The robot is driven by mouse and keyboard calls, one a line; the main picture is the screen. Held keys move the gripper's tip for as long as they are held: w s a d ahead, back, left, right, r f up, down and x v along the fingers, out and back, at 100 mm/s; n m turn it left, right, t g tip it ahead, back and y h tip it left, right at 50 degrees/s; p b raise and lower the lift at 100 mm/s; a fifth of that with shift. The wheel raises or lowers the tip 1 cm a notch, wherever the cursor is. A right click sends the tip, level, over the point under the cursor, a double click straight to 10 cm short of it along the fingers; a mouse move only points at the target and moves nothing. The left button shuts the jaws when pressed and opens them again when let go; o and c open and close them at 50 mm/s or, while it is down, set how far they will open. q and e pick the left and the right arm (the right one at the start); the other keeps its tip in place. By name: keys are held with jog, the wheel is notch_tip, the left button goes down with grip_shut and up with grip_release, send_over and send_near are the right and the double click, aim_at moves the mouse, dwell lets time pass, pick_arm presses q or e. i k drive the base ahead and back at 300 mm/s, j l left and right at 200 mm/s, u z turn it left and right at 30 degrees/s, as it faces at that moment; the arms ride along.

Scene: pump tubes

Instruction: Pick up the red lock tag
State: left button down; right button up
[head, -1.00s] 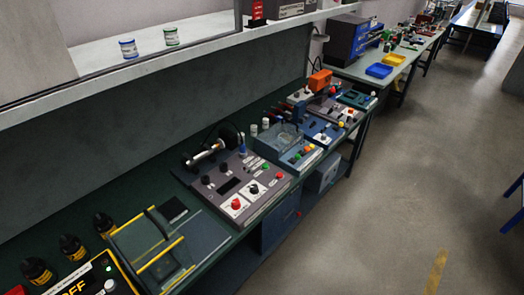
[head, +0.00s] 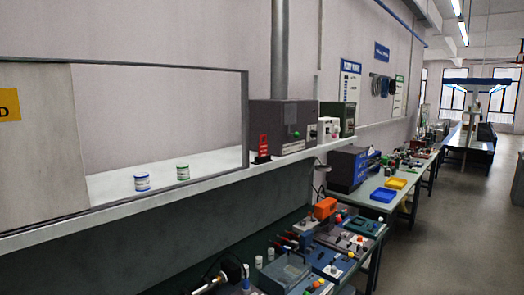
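The red lock tag (head: 263,146) stands upright on a small black base (head: 262,159) on the white shelf (head: 215,187). It is just right of the framed opening's right edge and left of a dark grey control box (head: 284,126). Neither of my grippers shows in the head view.
Below is a bench crowded with devices (head: 325,245). An open floor aisle (head: 460,240) runs along the right.

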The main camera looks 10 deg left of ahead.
aim_at(263, 146)
jog(key=i+l+z, duration=0.6)
jog(key=i, duration=0.2)
jog(key=i+l+z, duration=0.15)
jog(key=i+z, duration=0.15)
jog(key=i, duration=0.15)
jog(key=i+z, duration=0.3)
jog(key=i, duration=0.15)
jog(key=i+l+u, duration=0.15)
jog(key=i, duration=0.3)
jog(key=i+u, duration=0.15)
jog(key=i, duration=0.3)
jog(key=i+l+u, duration=0.15)
jog(key=i, duration=0.3)
jog(key=l, duration=0.1)
